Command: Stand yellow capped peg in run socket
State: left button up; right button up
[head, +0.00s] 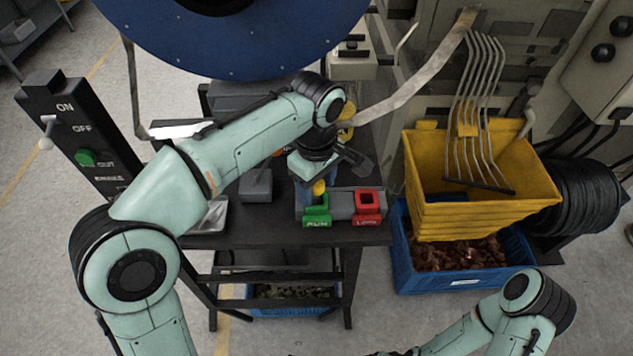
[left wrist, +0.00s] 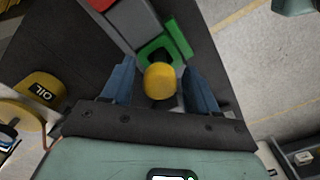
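The yellow capped peg (left wrist: 160,80) shows mainly as its round yellow cap in the left wrist view; the cap also shows in the head view (head: 318,187). It is above or in the green run socket (head: 317,213), which has an opening in the left wrist view (left wrist: 172,42). My left gripper (head: 317,184) points down over the socket. Its blue fingers stand either side of the cap with narrow gaps, so it looks open. The peg's lower end is hidden, so I cannot tell how deep it sits. My right gripper is out of view.
The red lock socket (head: 368,202) stands right of the green one on the grey block. A grey box (head: 256,186) is left on the dark bench. A yellow bin (head: 480,215) stands right, above a blue crate (head: 450,284) of copper scrap. A blue reel (head: 235,45) looms behind.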

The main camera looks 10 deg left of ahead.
pick_arm(q)
jog(key=shift+r, duration=0.15)
notch_tip(320, 180, up, 13)
jog(key=p, duration=0.3)
jog(key=shift+p, duration=0.4)
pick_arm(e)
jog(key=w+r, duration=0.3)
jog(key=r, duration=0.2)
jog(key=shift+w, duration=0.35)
pick_arm(q)
jog(key=shift+s, duration=0.1)
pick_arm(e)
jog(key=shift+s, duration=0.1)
